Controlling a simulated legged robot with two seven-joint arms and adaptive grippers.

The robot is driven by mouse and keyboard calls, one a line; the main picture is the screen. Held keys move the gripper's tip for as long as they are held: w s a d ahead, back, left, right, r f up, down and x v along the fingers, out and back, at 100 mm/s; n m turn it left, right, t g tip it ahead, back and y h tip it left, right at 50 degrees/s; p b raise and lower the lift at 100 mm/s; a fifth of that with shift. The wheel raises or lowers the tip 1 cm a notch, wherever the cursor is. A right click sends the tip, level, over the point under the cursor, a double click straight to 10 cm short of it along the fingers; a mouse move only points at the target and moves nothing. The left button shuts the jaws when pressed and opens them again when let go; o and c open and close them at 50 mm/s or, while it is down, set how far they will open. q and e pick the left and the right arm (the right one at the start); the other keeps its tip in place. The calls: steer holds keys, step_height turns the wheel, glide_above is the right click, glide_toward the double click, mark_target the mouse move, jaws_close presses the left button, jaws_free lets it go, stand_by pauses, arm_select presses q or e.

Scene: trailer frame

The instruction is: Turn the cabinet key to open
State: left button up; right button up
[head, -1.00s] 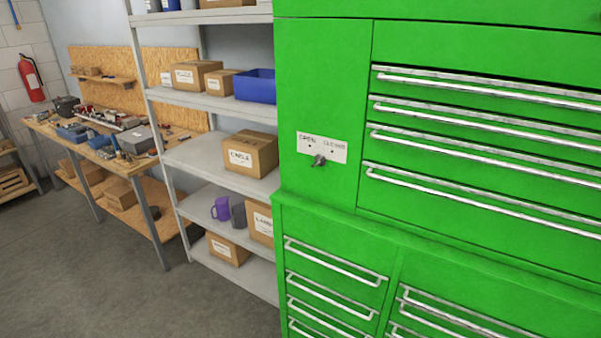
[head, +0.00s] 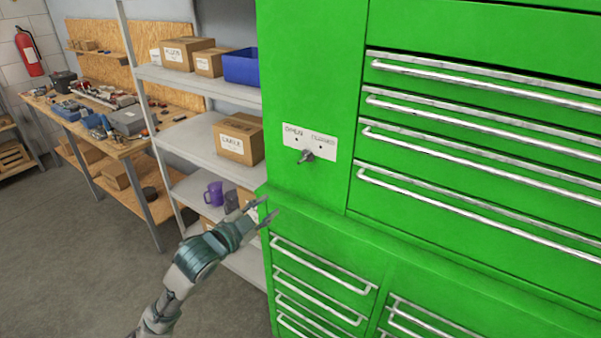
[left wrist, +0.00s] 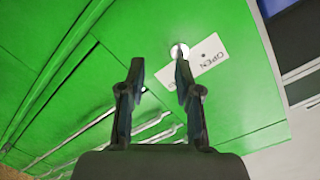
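The green cabinet (head: 310,75) fills the right of the head view. A small metal key (head: 306,156) sits at the lower edge of a white plate (head: 316,141) marked OPEN on the left and CLOSED on the right. My left gripper (head: 269,209) is open and empty, below and left of the key, apart from it. In the left wrist view the two spread fingers (left wrist: 160,72) face the cabinet. The plate (left wrist: 210,58) shows there beyond the right fingertip, with a bright round spot beside it; the key itself is not clear. My right gripper is not in view.
Drawers with long metal handles (head: 480,200) project from the cabinet front. A ledge (head: 330,220) runs below the upper cabinet. Grey shelves with boxes (head: 238,138) stand left, then a workbench (head: 110,150). The floor (head: 70,260) at left is clear.

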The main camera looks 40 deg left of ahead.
arm_select(q)
steer(key=m+t, duration=0.1)
steer(key=t, duration=0.1)
glide_toward(300, 161)
steer(key=shift+h, duration=0.3)
steer(key=w+p, duration=0.1)
steer(key=w, duration=0.2)
steer(key=w+a+p, duration=0.1)
steer(key=w, duration=0.2)
steer(key=w+p, duration=0.1)
steer(key=w, duration=0.3)
steer(key=shift+a+r, duration=0.2)
steer(key=shift+w+d+f+p, duration=0.15)
steer(key=shift+w+p, duration=0.15)
steer(key=shift+w, duration=0.2)
jaws_close()
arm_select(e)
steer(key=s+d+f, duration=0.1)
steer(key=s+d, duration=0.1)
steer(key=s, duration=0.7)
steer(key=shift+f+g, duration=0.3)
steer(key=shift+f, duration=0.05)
